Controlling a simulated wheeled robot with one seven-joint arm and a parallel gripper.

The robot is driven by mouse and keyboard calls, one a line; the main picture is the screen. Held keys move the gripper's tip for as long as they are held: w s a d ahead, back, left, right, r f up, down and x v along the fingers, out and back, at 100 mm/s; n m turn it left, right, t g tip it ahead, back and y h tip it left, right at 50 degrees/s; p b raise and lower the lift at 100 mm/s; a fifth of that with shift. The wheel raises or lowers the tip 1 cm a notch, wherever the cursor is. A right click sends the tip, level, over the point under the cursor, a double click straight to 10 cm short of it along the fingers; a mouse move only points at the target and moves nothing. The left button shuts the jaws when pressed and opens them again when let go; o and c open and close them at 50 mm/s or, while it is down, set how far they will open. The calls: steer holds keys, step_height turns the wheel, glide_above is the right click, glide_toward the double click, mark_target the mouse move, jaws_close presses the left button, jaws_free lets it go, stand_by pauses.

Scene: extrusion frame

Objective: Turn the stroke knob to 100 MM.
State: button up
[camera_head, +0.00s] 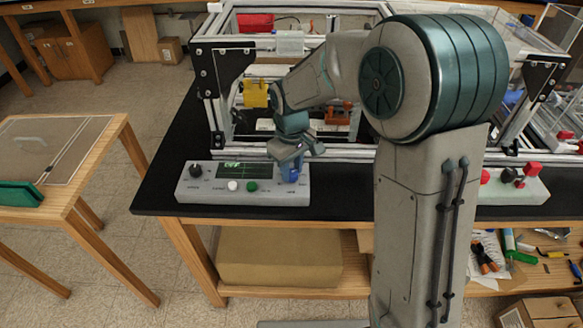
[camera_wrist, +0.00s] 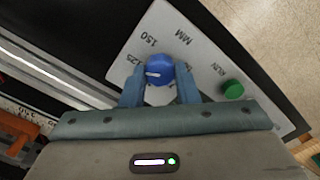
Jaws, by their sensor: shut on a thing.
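The stroke knob (camera_wrist: 158,68) is round and blue with a white pointer line, on a pale control panel (camera_wrist: 210,60). In the wrist view its line points left, just below the "125" label, with "150" and "MM" further round. Other scale labels are hidden by my gripper. My gripper (camera_wrist: 161,82) is shut on the knob, with one blue finger on each side.
A black knob (camera_head: 195,170), a dark display (camera_head: 245,171), a white button (camera_head: 232,186) and a green button (camera_head: 252,187) share the panel. The aluminium extrusion frame (camera_head: 345,153) stands close behind on the black bench top (camera_head: 160,195). Red knobs (camera_head: 533,168) sit further right.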

mark_target(292, 172)
steer(key=n, duration=0.6)
steer(key=shift+p, duration=0.4)
steer(key=n+p, duration=0.1)
steer(key=n, duration=0.5)
steer(key=shift+p, duration=0.35)
steer(key=o, duration=1)
steer(key=shift+r, duration=0.1)
step_height(292, 172, up, 14)
steer(key=shift+f+b, duration=0.15)
steer(key=shift+b, duration=0.25)
